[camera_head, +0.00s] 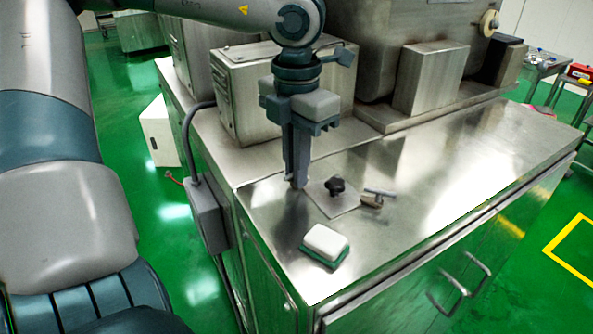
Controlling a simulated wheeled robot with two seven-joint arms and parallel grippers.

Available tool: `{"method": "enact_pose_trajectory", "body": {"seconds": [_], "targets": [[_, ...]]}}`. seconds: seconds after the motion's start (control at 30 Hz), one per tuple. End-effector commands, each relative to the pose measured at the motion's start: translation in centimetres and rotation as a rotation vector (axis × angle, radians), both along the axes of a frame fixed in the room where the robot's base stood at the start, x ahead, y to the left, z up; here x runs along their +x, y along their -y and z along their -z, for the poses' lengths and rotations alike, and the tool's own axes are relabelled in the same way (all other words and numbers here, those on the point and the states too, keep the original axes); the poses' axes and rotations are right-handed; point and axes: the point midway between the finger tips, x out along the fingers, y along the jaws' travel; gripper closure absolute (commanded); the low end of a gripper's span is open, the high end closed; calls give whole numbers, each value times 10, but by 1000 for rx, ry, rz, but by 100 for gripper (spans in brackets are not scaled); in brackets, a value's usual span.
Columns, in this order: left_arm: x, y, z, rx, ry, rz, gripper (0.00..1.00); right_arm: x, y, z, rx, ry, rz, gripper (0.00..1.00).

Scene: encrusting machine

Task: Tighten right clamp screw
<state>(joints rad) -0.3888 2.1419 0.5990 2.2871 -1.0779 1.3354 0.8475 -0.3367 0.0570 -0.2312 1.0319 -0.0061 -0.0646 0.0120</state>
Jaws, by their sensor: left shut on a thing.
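A thin metal plate (334,204) lies on the steel cabinet top, with a black knob (336,186) standing on it. A metal T-shaped clamp screw (376,198) sits at the plate's right edge, with its bar pointing right. My left gripper (297,181) points straight down at the plate's left edge. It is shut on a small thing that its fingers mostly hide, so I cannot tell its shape. It is apart from the black knob and the T-shaped screw. My right gripper is not in view.
A white block on a green base (325,245) lies near the cabinet top's front edge. Steel housings (432,78) stand behind. A grey box with a cable (208,220) is on the cabinet's left side. The right part of the top (470,150) is clear.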

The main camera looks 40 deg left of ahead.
Motion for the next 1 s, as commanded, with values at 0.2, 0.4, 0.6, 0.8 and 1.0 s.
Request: {"method": "enact_pose_trajectory", "body": {"seconds": [0.2, 0.4, 0.6, 0.8, 1.0], "targets": [[1, 0, 3, 1, 5, 118, 100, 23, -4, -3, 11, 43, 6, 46], [1, 0, 3, 1, 6, 276, 100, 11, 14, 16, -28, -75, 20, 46], [1, 0, 3, 1, 4, 465, 100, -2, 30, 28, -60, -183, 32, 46], [1, 1, 1, 1, 4, 655, 100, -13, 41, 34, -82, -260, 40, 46], [1, 1, 1, 1, 4, 846, 100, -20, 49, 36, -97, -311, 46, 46]]}}
